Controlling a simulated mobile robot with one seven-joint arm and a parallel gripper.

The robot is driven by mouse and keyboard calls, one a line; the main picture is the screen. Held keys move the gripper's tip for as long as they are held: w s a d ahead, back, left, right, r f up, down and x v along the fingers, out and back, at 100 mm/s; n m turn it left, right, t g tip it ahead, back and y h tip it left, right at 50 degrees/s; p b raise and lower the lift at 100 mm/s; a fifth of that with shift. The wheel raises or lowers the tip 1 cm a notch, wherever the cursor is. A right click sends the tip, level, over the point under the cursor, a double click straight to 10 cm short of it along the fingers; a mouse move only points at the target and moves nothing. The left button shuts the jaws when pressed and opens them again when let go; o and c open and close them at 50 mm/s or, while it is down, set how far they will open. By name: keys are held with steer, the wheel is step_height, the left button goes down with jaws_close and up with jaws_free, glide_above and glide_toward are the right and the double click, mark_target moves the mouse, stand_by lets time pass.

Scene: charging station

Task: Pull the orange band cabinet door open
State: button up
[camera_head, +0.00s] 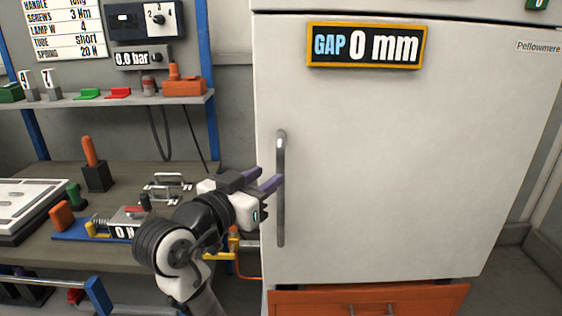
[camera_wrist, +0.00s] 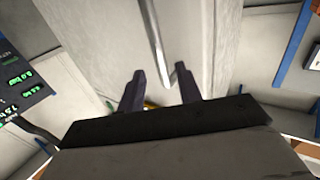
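The white cabinet door (camera_head: 380,170) stands closed, and the sign (camera_head: 367,46) on it, framed in orange, reads "GAP 0 mm". A grey vertical bar handle (camera_head: 281,215) is on the door's left side. An orange panel (camera_head: 315,301) with small handles shows below the door. My gripper (camera_head: 268,179) is open, its purple fingers pointing at the handle at about mid-height. In the wrist view my gripper (camera_wrist: 160,85) has its fingers apart, and the handle (camera_wrist: 153,35) runs down to between them. I cannot tell whether the fingers touch it.
A workbench (camera_head: 130,172) with tools, a tray and a small fixture stands left of the cabinet, close to my arm. A shelf (camera_head: 130,100) with small coloured parts is above it. Yellow and orange tubing (camera_head: 235,245) shows below my gripper. The floor right of the cabinet is clear.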

mark_target(278, 169)
steer(key=p+x, duration=0.1)
steer(key=x, duration=0.5)
steer(key=shift+w+d, duration=0.1)
jaws_close()
